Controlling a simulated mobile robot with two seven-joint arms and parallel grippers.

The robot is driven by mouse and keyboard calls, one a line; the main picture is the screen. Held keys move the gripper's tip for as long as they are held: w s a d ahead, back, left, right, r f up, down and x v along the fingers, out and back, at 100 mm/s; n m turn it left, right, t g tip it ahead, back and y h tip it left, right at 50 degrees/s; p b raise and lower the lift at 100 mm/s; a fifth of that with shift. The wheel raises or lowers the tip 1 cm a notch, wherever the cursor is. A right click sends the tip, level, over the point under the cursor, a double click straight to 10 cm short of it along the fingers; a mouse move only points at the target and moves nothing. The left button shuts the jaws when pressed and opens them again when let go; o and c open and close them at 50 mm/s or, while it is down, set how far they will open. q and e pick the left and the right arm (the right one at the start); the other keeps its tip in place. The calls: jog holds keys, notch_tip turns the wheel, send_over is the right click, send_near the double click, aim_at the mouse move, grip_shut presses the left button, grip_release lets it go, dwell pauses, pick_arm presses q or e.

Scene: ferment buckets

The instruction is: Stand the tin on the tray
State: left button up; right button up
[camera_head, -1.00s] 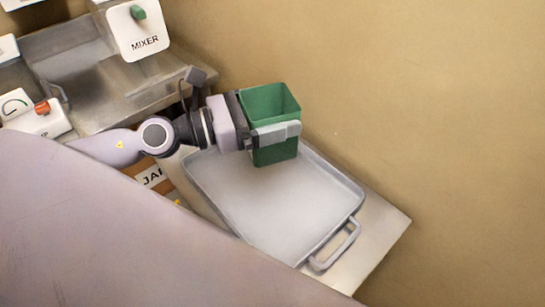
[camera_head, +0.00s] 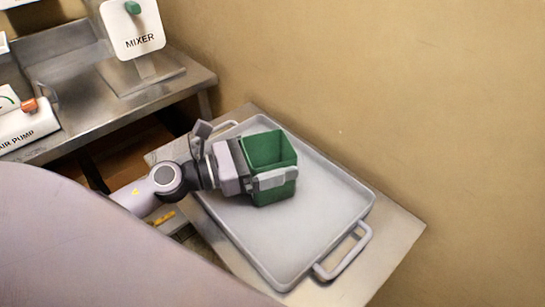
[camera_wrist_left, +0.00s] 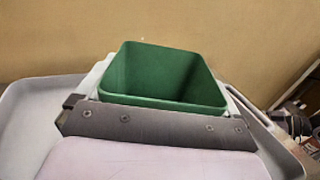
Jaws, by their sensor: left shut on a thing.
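The tin is a green, square, open-topped container (camera_head: 268,149), upright in the head view. My left gripper (camera_head: 272,178) is shut on the tin, with a finger across its near side. In the left wrist view the tin (camera_wrist_left: 160,75) shows its open, empty-looking top just beyond the gripper (camera_wrist_left: 160,125). The grey tray (camera_head: 310,225) lies below, with raised rims and a handle at its near right end. The tin is over the tray's far left part. I cannot tell whether its base touches the tray. My right gripper is not in view.
The tray lies on a pale table (camera_head: 385,240) beside a tan wall (camera_head: 420,90). A metal bench (camera_head: 85,105) at the upper left holds a MIXER sign box (camera_head: 133,30) and an AIR PUMP box (camera_head: 25,125). The tray's middle and near part are clear.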

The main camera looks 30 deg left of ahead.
pick_arm(q)
jog(key=shift+f, duration=0.15)
jog(key=o, duration=0.8)
jog(key=shift+o, duration=0.2)
jog(key=shift+r, duration=0.35)
jog(key=b+v, duration=0.1)
jog(key=v, duration=0.2)
jog(key=b+v, duration=0.1)
jog(key=v, duration=0.1)
jog(key=shift+s+a+f+b, duration=0.25)
jog(key=shift+s+f+b, duration=0.05)
jog(key=b+v, duration=0.1)
jog(key=v, duration=0.3)
jog(key=shift+r, duration=0.1)
jog(key=shift+v, duration=1.1)
